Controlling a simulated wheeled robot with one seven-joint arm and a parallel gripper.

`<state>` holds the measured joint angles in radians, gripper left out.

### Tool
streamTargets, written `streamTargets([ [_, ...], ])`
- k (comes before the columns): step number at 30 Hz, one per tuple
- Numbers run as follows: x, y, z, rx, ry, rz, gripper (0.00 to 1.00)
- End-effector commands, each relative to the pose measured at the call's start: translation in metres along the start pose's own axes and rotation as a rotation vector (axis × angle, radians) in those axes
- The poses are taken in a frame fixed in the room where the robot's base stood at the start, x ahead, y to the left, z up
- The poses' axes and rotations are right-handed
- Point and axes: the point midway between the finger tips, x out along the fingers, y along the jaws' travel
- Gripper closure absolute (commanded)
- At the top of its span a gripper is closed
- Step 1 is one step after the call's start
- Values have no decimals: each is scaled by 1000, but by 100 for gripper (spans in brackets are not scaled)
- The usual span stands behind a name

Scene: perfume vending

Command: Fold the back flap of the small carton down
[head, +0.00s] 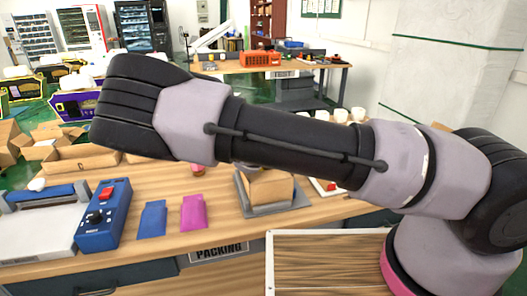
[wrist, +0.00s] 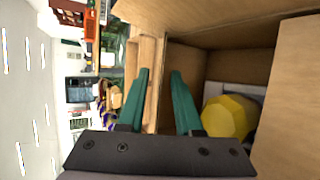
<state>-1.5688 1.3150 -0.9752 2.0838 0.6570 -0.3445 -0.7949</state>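The small brown carton (head: 270,190) sits on a grey tray (head: 250,208) on the packing table, partly hidden behind my arm in the head view. In the wrist view the carton (wrist: 225,55) is seen close up and open, with cardboard panels around its mouth and a yellow faceted object (wrist: 228,118) inside. My gripper (wrist: 158,74) has its two teal fingers apart at the carton's edge, with a cardboard panel (wrist: 153,95) showing between them. I cannot tell whether either finger touches it. My gripper is hidden in the head view.
A blue box with a red button (head: 105,215), a blue pouch (head: 153,218) and a magenta pouch (head: 193,212) lie left of the tray. An open cardboard tray (head: 82,160) stands at the back left. White cups (head: 340,115) are behind my arm.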

Motion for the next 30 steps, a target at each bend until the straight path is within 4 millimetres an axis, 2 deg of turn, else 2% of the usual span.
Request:
streamTargets([
  [2, 0, 0, 0, 0, 0, 0, 66],
  [3, 0, 0, 0, 0, 0, 0, 74],
  [5, 0, 0, 0, 0, 0, 0, 97],
  [6, 0, 0, 0, 0, 0, 0, 100],
  [30, -1, 0, 0, 1, 0, -1, 100],
])
